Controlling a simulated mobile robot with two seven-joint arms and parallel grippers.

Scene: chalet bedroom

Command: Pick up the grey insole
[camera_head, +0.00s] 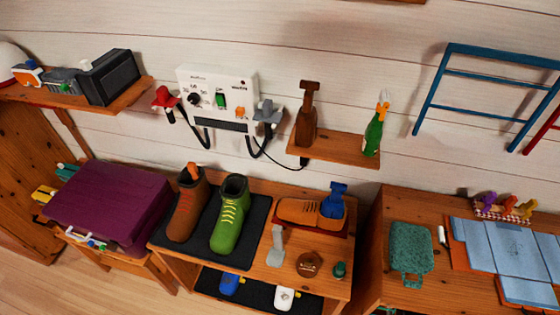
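A light grey, narrow piece (277,246) is on the wooden shoe bench, just right of the black mat; it looks like the grey insole, but it is too small to be sure. A brown boot (187,212) and a green boot with yellow laces (230,218) stand on the black mat (207,245) to its left. Neither of my grippers is in view.
A round brown tin (309,264) and a small green bottle (340,270) stand right of the grey piece. A purple case (108,205) is at left. Another wooden table (378,270) is at right. A wall shelf (335,150) hangs above the bench.

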